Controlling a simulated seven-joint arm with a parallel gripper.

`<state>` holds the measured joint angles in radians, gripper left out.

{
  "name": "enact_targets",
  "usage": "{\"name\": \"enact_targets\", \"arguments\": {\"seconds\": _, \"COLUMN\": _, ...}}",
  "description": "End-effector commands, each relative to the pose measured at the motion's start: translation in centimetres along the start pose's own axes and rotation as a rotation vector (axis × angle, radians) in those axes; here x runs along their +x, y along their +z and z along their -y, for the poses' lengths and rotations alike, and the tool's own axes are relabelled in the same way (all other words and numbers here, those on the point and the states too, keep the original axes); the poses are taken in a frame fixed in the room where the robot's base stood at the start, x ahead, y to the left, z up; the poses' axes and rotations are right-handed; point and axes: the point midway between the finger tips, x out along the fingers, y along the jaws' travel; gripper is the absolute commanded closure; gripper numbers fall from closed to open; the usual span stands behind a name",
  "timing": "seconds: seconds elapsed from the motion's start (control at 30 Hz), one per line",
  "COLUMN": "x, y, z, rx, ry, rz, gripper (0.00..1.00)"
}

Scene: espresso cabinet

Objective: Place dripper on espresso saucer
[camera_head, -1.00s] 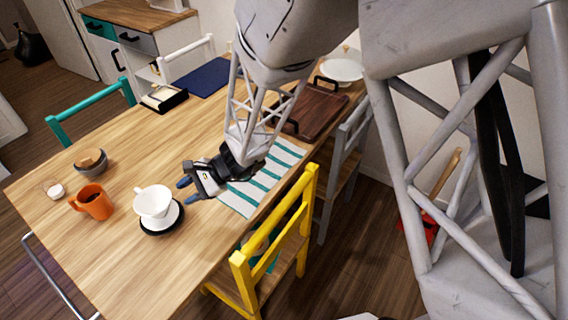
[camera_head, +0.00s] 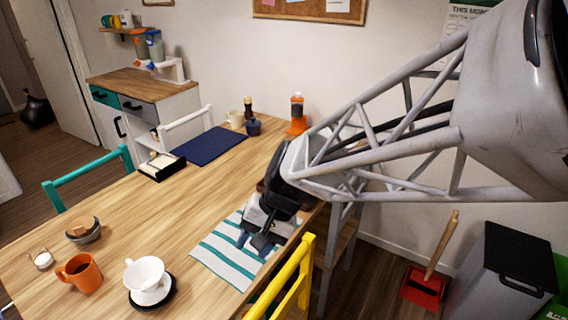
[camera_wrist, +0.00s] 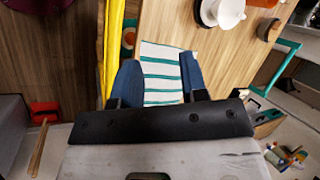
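The white dripper (camera_head: 145,274), a cup shape with a handle and a wide white base, stands upright on the dark round saucer (camera_head: 171,301) near the front of the table. Whether it sits fully centred is hard to tell. In the wrist view the dripper (camera_wrist: 231,10) and the dark saucer rim (camera_wrist: 199,17) show at the top edge. My gripper (camera_head: 252,242) is over the striped cloth, to the right of the dripper and apart from it. In the wrist view its two blue fingers stand apart with nothing between them, so my gripper (camera_wrist: 160,78) is open and empty.
The white and green striped cloth (camera_head: 222,262) lies under my gripper. An orange mug (camera_head: 82,273), a grey bowl (camera_head: 84,232) and a small glass (camera_head: 42,260) stand left of the dripper. A yellow chair (camera_head: 287,285) borders the front edge. The table's middle is clear.

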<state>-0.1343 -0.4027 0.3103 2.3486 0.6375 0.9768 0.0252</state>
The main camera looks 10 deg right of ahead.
Motion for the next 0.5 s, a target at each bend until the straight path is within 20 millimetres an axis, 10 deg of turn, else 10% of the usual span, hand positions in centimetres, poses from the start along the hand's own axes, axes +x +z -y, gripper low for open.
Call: {"name": "enact_targets", "arguments": {"seconds": 0.5, "x": -11.7, "y": 5.9, "z": -10.0, "rx": -0.281, "ry": 0.408, "rz": -0.319, "gripper": 0.6}}
